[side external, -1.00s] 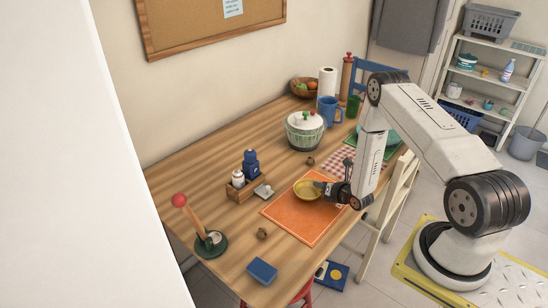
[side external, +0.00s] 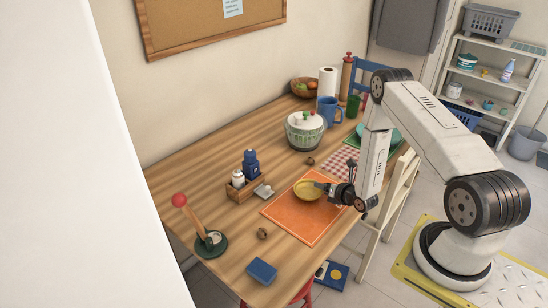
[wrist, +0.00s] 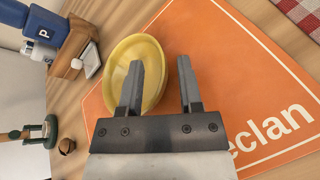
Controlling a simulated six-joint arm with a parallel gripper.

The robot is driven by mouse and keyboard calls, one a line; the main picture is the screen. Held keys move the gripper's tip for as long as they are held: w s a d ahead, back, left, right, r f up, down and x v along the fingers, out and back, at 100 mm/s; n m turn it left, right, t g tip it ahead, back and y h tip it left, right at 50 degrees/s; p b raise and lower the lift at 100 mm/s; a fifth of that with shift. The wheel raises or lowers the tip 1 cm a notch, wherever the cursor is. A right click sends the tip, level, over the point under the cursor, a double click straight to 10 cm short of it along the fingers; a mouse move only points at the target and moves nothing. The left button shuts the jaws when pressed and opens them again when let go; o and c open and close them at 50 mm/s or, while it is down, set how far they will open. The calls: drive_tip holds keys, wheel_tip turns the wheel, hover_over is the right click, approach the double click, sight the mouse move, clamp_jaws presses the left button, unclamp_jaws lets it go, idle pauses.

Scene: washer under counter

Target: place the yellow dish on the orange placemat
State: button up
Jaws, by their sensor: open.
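The yellow dish (side external: 307,190) sits upright on the orange placemat (side external: 312,226), toward its far end; it also shows in the wrist view (wrist: 122,62). In the wrist view its left rim reaches about the edge of the placemat (wrist: 215,60), and most of the dish lies over the mat. My gripper (side external: 324,186) is low beside the dish, on its right in the side view. In the wrist view my gripper (wrist: 161,62) is open, with the left finger in front of the dish and the right finger over bare mat. Whether a finger touches the rim is unclear.
A wooden caddy (side external: 239,190) with blue and white containers stands left of the mat. A green-and-white lidded pot (side external: 304,130) and a red checked cloth (side external: 341,161) lie beyond it. A blue block (side external: 262,271) sits near the front edge.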

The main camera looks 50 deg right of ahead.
drive_tip(key=v, duration=1)
drive_tip(key=shift+s+a+r, duration=0.1)
drive_tip(key=shift+s, duration=0.1)
drive_tip(key=shift+w, duration=0.1)
drive_tip(key=shift+w+a+r+m, duration=0.1)
drive_tip(key=shift+w+r+m, duration=0.25)
drive_tip(key=shift+w+m, duration=0.1)
drive_tip(key=w+a+r+m+g+y, duration=0.2)
drive_tip(key=w+a+r+m+g, duration=0.4)
drive_tip(key=r+m, duration=0.45)
drive_tip(key=s+a+r+m+g, duration=0.2)
drive_tip(key=s+a+r+m, duration=0.2)
drive_tip(key=a+m, duration=0.3)
drive_tip(key=s+a+r+m+g+y, duration=0.1)
drive_tip(key=s+a+r+m+g, duration=0.1)
drive_tip(key=s+a+r+m, duration=0.3)
drive_tip(key=a+m, duration=0.2)
drive_tip(key=m, duration=0.1)
drive_tip(key=shift+m+g, duration=0.3)
drive_tip(key=shift+m, duration=0.1)
